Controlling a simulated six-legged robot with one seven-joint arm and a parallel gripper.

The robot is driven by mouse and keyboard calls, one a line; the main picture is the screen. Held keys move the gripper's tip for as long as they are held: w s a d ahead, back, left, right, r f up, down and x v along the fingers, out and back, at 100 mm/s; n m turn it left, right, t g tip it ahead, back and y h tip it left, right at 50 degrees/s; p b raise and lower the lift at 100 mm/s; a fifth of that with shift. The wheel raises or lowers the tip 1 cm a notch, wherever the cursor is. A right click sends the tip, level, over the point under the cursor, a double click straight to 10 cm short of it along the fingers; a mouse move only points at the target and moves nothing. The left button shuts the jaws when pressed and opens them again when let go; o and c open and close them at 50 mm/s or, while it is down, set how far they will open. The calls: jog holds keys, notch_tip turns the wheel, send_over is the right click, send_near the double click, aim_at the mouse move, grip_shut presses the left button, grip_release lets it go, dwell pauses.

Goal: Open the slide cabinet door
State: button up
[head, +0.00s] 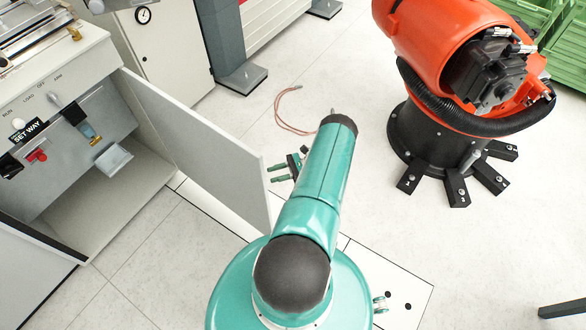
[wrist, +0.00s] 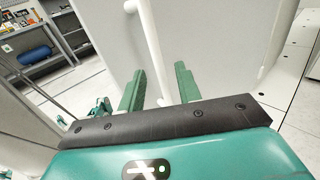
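The grey cabinet (head: 70,175) stands at left in the head view, its inside showing. Its pale door panel (head: 205,155) stands swung out from the right side, toward my arm. My gripper (head: 276,173) is just right of the door's outer part, with two green fingers. In the wrist view, a white bar handle (wrist: 150,45) runs down a pale panel (wrist: 215,55), seemingly this door's outer face. My gripper's fingers (wrist: 161,88) are apart, with the handle passing between them. Contact with the bar cannot be told. The handle is hidden in the head view.
An orange robot arm on a black base (head: 440,140) stands at upper right. A thin cable (head: 285,115) lies on the floor. Another pale panel (head: 30,270) stands at lower left. A shelf (wrist: 40,45) shows at left in the wrist view. Floor beyond the door is mostly clear.

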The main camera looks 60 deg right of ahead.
jog(key=v, duration=0.8)
jog(key=shift+d, duration=0.15)
jog(key=shift+s+r, duration=0.1)
jog(key=shift+s, duration=0.05)
